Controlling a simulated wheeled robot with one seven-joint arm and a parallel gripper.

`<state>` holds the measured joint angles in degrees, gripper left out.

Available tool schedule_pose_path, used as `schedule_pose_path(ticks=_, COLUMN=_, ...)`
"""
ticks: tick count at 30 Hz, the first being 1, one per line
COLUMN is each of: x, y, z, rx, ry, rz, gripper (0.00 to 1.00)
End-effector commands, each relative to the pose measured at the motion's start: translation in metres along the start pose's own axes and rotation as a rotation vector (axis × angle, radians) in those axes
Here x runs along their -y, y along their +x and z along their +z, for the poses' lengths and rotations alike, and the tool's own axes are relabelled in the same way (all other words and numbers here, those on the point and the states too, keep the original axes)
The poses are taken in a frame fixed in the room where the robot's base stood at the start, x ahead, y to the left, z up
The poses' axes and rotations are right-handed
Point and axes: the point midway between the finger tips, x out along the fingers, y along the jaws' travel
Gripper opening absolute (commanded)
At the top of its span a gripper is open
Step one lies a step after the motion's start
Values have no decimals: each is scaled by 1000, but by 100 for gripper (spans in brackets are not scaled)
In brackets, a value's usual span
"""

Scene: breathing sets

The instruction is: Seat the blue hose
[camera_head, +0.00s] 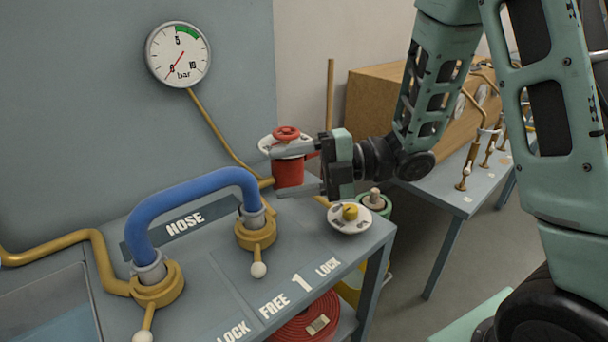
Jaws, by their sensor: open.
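The blue hose (190,191) arches over the bench, with both metal ends standing at brass lock rings. The left lock ring (158,290) has a lever with a white knob (143,336) pointing to the front. The right lock ring (256,234) has a lever with a white knob (258,270), also pointing to the front. I cannot tell how deep either hose end sits. My gripper (280,170) is open, behind and to the right of the hose's right end, apart from it. Its fingers overlap a red cylinder (288,174) in the picture; I cannot tell whether they touch it.
A red handwheel (286,133) tops the cylinder. A white disc with a yellow knob (350,212) lies at the bench's right edge. A pressure gauge (178,54) on the wall points near 0. A second table (470,185) with brass fittings stands right.

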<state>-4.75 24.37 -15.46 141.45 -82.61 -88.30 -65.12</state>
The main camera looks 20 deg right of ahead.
Motion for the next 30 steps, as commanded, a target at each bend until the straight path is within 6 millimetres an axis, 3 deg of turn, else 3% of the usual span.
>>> schedule_pose_path(ticks=3, x=0, y=-15, z=1, rx=2, ry=0, rz=1, gripper=56)
schedule_pose_path(ticks=10, x=0, y=-24, z=0, rx=0, ry=1, rz=0, gripper=56)
schedule_pose_path(ticks=24, x=0, y=-23, z=0, rx=1, ry=1, rz=-2, gripper=56)
schedule_pose_path(ticks=30, x=-1, y=0, z=17, rx=132, ry=71, rz=-83, gripper=56)
